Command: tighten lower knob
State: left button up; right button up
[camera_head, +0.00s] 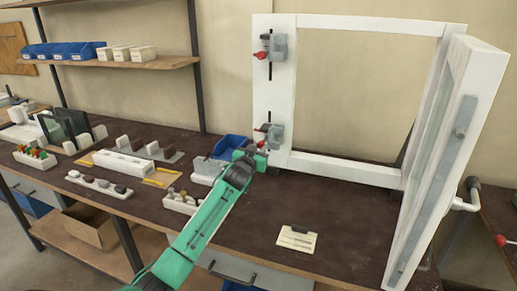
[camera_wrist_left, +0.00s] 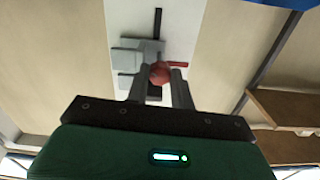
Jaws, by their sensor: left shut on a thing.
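A white frame (camera_head: 262,100) stands upright on the bench, with two grey clamps on its left post. The upper clamp (camera_head: 278,47) has a red knob (camera_head: 261,55) on its left side. The lower clamp (camera_head: 273,134) sits near the post's foot; its red lower knob (camera_head: 261,144) is partly hidden by my gripper. My left gripper (camera_head: 257,152) reaches this knob from the front left. In the left wrist view, the lower knob (camera_wrist_left: 160,73) is between the fingertips of my left gripper (camera_wrist_left: 158,80), which is shut on it. The grey lower clamp (camera_wrist_left: 135,54) shows just beyond. My right gripper is not in view.
A hinged white panel (camera_head: 440,150) stands open at the right of the frame. A blue bin (camera_head: 231,146) is just left of my gripper. A small card (camera_head: 297,240) lies on the bench, whose front middle (camera_head: 345,225) is mostly clear. Trays and blocks crowd the left.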

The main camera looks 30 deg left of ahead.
pick_arm(q)
jog(key=shift+r+m+p, duration=0.15)
jog(key=shift+m+p, duration=0.45)
jog(key=shift+m, duration=0.5)
jog(key=m+p, duration=0.1)
jog(key=m, duration=0.1)
jog(key=shift+m, duration=0.4)
jog(key=m+p, duration=0.1)
jog(key=m, duration=0.1)
jog(key=shift+a+m, duration=0.1)
jog(key=shift+m, duration=0.2)
jog(key=shift+m+p, duration=0.55)
jog(key=shift+m, duration=0.65)
jog(key=shift+m+p, duration=0.3)
jog(key=shift+m, duration=0.8)
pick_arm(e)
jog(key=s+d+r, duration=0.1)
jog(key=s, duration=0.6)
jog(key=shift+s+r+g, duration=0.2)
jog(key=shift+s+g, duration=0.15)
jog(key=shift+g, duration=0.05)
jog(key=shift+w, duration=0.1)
pick_arm(q)
jog(key=o, duration=1)
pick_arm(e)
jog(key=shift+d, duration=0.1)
pick_arm(q)
jog(key=shift+s, duration=0.1)
